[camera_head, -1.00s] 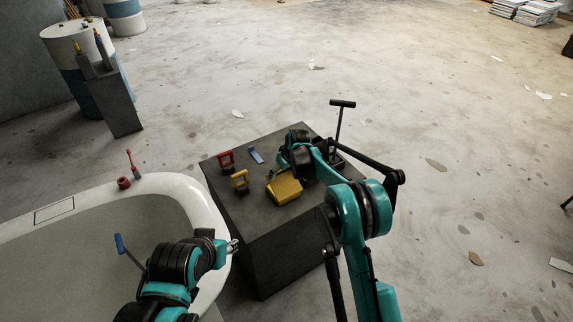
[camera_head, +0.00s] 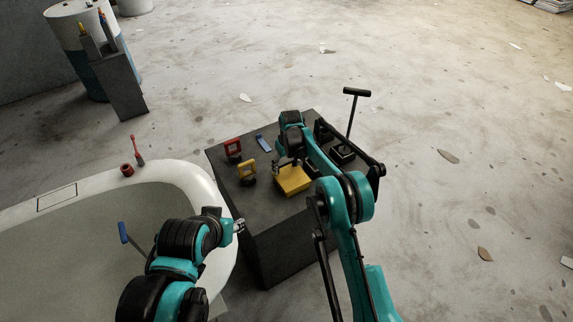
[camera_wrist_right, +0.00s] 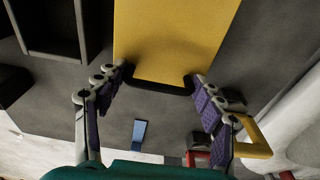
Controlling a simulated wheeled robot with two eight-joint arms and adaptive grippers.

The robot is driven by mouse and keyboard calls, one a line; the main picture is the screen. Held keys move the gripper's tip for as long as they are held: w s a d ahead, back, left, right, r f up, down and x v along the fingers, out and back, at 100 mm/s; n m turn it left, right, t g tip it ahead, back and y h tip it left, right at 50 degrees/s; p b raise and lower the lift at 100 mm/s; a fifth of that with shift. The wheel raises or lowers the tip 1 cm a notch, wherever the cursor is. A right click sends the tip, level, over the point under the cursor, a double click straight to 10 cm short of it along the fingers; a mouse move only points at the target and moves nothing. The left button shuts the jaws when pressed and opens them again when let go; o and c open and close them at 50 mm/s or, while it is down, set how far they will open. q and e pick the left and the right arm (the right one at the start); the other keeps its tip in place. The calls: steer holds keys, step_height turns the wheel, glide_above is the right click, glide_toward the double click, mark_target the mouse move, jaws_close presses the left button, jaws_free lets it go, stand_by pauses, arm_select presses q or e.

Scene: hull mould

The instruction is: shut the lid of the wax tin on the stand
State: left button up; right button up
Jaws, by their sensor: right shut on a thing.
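The yellow wax tin (camera_head: 293,181) sits on the dark stand (camera_head: 232,178), near its middle. My right gripper (camera_head: 279,167) is at the tin's far left side. In the right wrist view, the yellow lid (camera_wrist_right: 175,40) fills the top middle, with a dark bar along its near edge. My right gripper's fingertips (camera_wrist_right: 158,82) close on the two ends of that bar. How far the lid stands open is not clear from these views. My left gripper (camera_head: 240,227) is by the white mould's rim, away from the tin; its finger gap is too small to judge.
A red-handled tool (camera_head: 232,148), a yellow-handled one (camera_head: 246,170) and a blue piece (camera_head: 263,142) stand left of the tin. A T-handled tool (camera_head: 351,118) rises from a dark holder at right. The white mould (camera_head: 190,175) borders the stand's left.

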steer(key=shift+a+f, duration=0.1)
steer(key=shift+a, duration=0.25)
steer(key=o, duration=1.4)
steer(key=shift+w+a+f, duration=0.1)
steer(key=shift+w+a, duration=0.05)
steer(key=shift+d, duration=0.25)
steer(key=r, duration=0.4)
steer(key=s+r, duration=0.1)
steer(key=r, duration=0.3)
steer(key=d+r, duration=0.1)
steer(key=r, duration=0.3)
steer(key=shift+s, duration=0.15)
steer(key=shift+a, duration=0.1)
